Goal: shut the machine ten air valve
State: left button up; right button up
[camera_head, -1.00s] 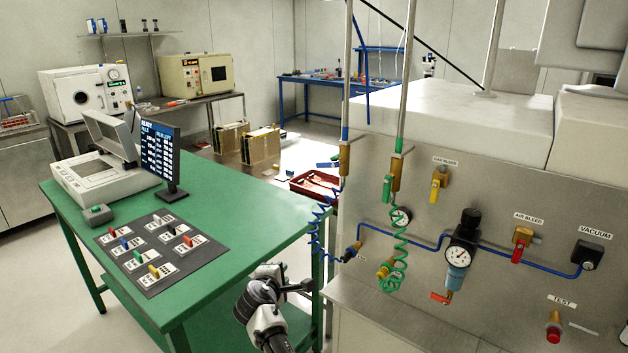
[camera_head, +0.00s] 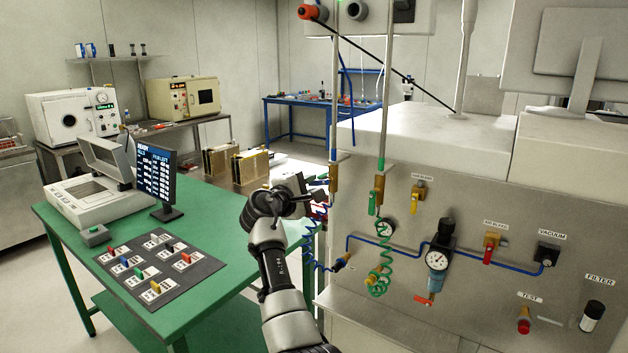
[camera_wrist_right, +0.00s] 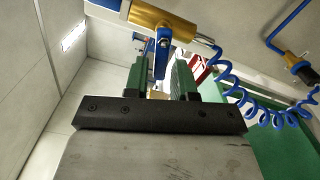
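A brass valve with a blue lever (camera_head: 333,180) is on the left vertical pipe, above the coiled blue hose. In the right wrist view the brass body (camera_wrist_right: 163,22) is close, and its blue lever (camera_wrist_right: 162,48) hangs down in line with the gap between my fingers. I cannot tell how far it reaches between them. My right gripper (camera_head: 306,199) is just left of this valve; its green-padded fingers (camera_wrist_right: 161,80) are apart. No label for machine ten is readable. My left gripper is not in view.
A second brass valve with a green lever (camera_head: 374,203) is on the neighbouring pipe. The panel also has a yellow-handled valve (camera_head: 416,200), a red-handled bleed valve (camera_head: 489,250) and a regulator (camera_head: 437,258). The green table (camera_head: 215,222) is left of my right arm. Coiled blue hose (camera_head: 309,250) hangs close by.

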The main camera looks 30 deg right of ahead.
jog(key=shift+x, duration=1.15)
grip_shut()
jog(key=shift+m+b, duration=1)
jog(key=shift+b, duration=0.1)
jog(key=shift+r+m, duration=0.2)
jog(key=shift+m, duration=0.2)
jog(key=shift+a+r+m+b, duration=0.1)
jog(key=shift+r+m+b, duration=0.1)
jog(key=shift+m+b, duration=0.15)
